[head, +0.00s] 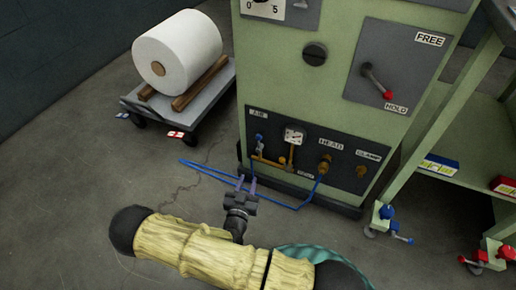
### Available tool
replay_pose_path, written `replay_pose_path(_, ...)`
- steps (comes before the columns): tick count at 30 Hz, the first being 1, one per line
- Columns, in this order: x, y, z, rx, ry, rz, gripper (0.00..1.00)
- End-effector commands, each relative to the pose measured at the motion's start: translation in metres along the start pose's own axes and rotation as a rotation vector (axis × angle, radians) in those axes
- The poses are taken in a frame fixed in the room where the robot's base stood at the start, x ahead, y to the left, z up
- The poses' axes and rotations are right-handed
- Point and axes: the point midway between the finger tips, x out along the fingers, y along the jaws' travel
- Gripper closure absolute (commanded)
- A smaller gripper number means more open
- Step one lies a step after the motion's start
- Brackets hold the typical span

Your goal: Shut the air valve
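The panel marked AIR (281,119) is on the lower front of the green machine. Under the AIR label is a small blue valve handle (259,138) on brass pipework; it looks roughly upright, but its exact angle is too small to tell.
A blue hose (299,207) loops across the floor and up to the panel. A cart (214,91) with a white roll (178,52) stands left; a green shelf unit (480,147) stands right.

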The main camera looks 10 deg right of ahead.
Motion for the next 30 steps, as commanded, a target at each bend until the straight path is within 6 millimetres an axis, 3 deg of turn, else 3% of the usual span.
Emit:
replay_pose_path(5,0.003,-0.001,0.001,0.001,-0.002,-0.001,0.7)
replay_pose_path(11,0.024,0.0,0.003,0.001,-0.001,0.001,0.7)
replay_pose_path(30,0.137,0.001,0.005,0.002,-0.001,0.004,0.7)
